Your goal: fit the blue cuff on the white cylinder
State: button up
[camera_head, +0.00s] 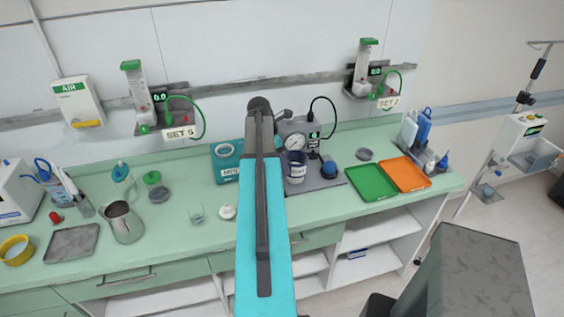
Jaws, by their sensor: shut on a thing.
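A white cylinder (295,174) stands upright on the counter just right of my arm, in front of the grey gauge unit. A dark blue band (296,157) shows at its upper part. I cannot tell whether this is the blue cuff or part of the cylinder. My arm, cyan and dark grey, rises from the bottom centre and covers what lies behind it. My gripper does not show, and neither does anything it holds.
The grey gauge unit (301,134) with a dial and dark bulb stands behind the cylinder. A teal box (226,161) is left of my arm. A green tray (372,182) and orange tray (404,174) lie right.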

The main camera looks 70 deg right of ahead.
jog(key=shift+f+b, duration=0.55)
jog(key=shift+f, duration=1.4)
jog(key=shift+c, duration=0.2)
dwell(0.4)
dwell(1.2)
jog(key=o, duration=1.3)
jog(key=shift+r+p, duration=0.1)
jog(key=shift+p, duration=0.25)
jog(key=shift+r+p, duration=2.45)
jog(key=shift+r, duration=0.95)
